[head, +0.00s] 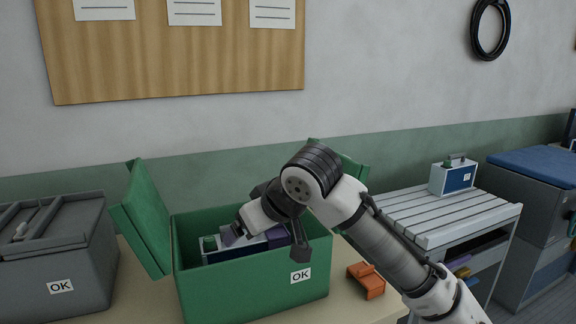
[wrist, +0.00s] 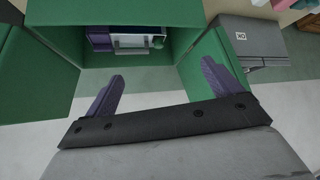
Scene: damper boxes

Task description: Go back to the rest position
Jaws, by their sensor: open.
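My gripper (head: 254,238) is over the open green box (head: 255,290) in the head view. In the wrist view its two purple fingers (wrist: 163,72) are spread wide with nothing between them. A white and blue damper unit (head: 232,251) with a green knob lies inside the green box, partly hidden by my gripper and the front wall. It also shows in the wrist view (wrist: 130,41), beyond the fingertips and apart from them. The box's flaps (head: 147,218) stand open, and an OK label is on its front.
A closed grey box (head: 85,250) with an OK label stands left of the green one. An orange bracket (head: 367,281) lies on the bench to its right. A similar blue and white unit (head: 453,179) stands on a slatted table (head: 430,222). The wall is behind.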

